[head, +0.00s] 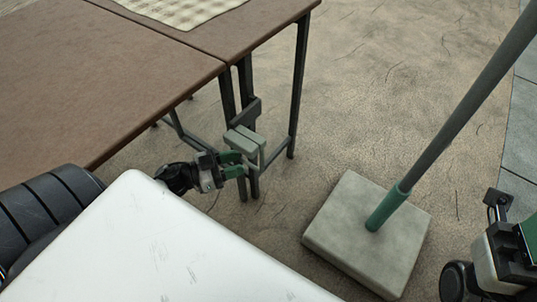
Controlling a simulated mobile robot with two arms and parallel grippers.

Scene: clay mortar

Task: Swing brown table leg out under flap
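The brown table (110,75) fills the upper left, with a seam dividing its main top from the flap (250,32) beyond. A dark leg frame stands under the seam, with a swing leg (228,95) and a bracket (252,108) close together. Another dark leg (299,85) stands further right under the flap's edge. My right gripper (510,250) is cut off at the lower right edge.
A checked cloth (180,8) lies on the flap. A square stone parasol base (335,222) with a green-sleeved grey pole (440,125) stands right of the table. Sandy floor lies open between them and beyond. My white body covers the lower left.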

